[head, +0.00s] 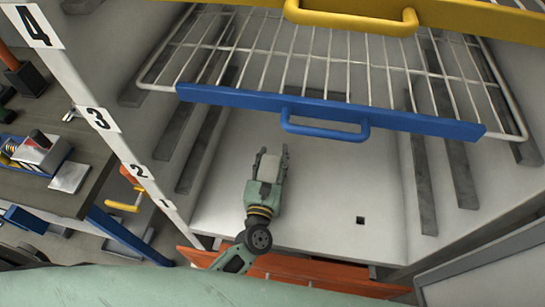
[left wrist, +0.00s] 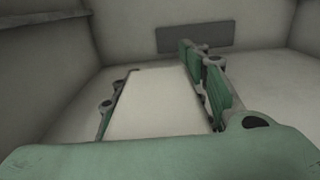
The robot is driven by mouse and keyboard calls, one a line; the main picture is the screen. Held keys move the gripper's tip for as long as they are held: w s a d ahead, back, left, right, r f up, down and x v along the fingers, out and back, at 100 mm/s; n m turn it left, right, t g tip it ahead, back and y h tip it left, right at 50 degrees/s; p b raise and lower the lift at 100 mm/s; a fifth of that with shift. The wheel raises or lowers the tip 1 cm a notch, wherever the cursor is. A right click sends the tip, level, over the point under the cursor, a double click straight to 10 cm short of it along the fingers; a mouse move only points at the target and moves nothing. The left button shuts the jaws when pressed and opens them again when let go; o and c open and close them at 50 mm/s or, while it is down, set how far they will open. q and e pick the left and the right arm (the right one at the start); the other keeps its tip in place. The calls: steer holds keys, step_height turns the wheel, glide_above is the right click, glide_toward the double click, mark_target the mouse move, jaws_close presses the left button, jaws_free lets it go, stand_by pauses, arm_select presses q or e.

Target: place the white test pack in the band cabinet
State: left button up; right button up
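The white test pack (head: 268,168) is a pale block between the fingers of my left gripper (head: 271,160), inside the cabinet over its pale floor. In the left wrist view the pack (left wrist: 155,105) fills the space between the two green-padded fingers (left wrist: 158,95), which lie along its sides. Whether the pack touches the surface below is hard to tell. The cabinet has a blue-fronted wire shelf (head: 330,112) above the gripper, a yellow-fronted one (head: 470,18) higher up, and an orange front (head: 300,272) at the bottom. My right gripper is not in view.
A white post with number labels (head: 98,118) stands at the cabinet's left edge. Left of it, a bench (head: 45,197) holds a blue tray and a small pale flat item (head: 69,177). Cabinet floor (head: 340,190) right of the gripper is clear.

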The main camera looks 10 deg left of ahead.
mark_target(269, 177)
arm_select(q)
steer(key=o, duration=0.5)
steer(key=shift+r, duration=0.1)
steer(key=s+b, duration=0.2)
steer(key=s, duration=1)
